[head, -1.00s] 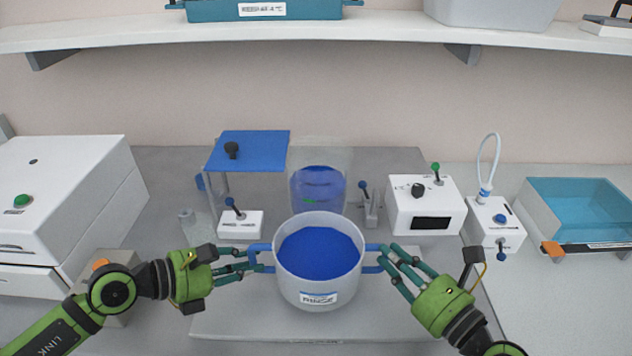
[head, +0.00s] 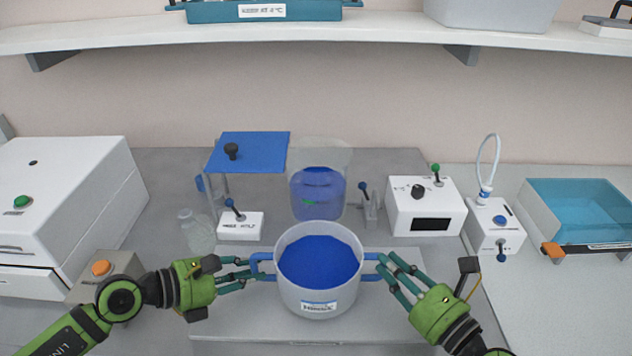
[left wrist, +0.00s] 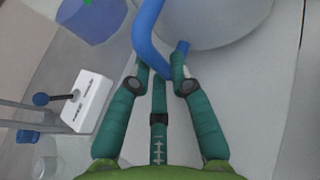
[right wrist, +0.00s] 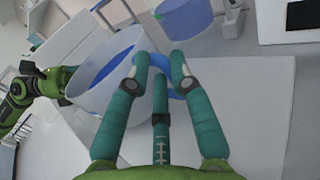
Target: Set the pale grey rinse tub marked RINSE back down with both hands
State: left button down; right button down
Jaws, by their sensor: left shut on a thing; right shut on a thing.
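The pale grey rinse tub (head: 319,300) is in the middle of the head view, upright, with blue contents and a label on its front. It has a blue handle on each side. My left gripper (head: 258,270) is shut on the left handle, which also shows in the left wrist view (left wrist: 150,40). My right gripper (head: 382,268) is shut on the right handle, which also shows in the right wrist view (right wrist: 163,62). The tub is over a light grey board (head: 240,322). Whether its base touches the board cannot be told.
A clear vessel with blue liquid (head: 318,195) stands just behind the tub. A glass bottle (head: 197,232) and a small white switch box (head: 241,226) are behind left. A white control box (head: 425,205) is behind right. A shelf (head: 300,42) runs above.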

pick_arm(q)
jog(key=shift+d+f, duration=0.15)
jog(key=shift+d, duration=0.1)
pick_arm(e)
jog(key=shift+s+a+f, duration=0.1)
jog(key=shift+a+f, duration=0.1)
jog(key=shift+f, duration=0.25)
pick_arm(q)
jog(key=c, duration=1.1)
grip_release()
jog(key=shift+o, duration=0.3)
jog(key=shift+s+a, duration=0.1)
pick_arm(e)
jog(key=shift+d+r, duration=0.1)
pick_arm(q)
jog(key=shift+a+f, duration=0.1)
jog(key=shift+f, duration=0.05)
jog(key=shift+s+a, duration=0.3)
jog(key=shift+a, duration=0.2)
pick_arm(e)
jog(key=shift+d, duration=0.1)
pick_arm(q)
jog(key=v, duration=1.1)
jog(key=shift+d, duration=0.1)
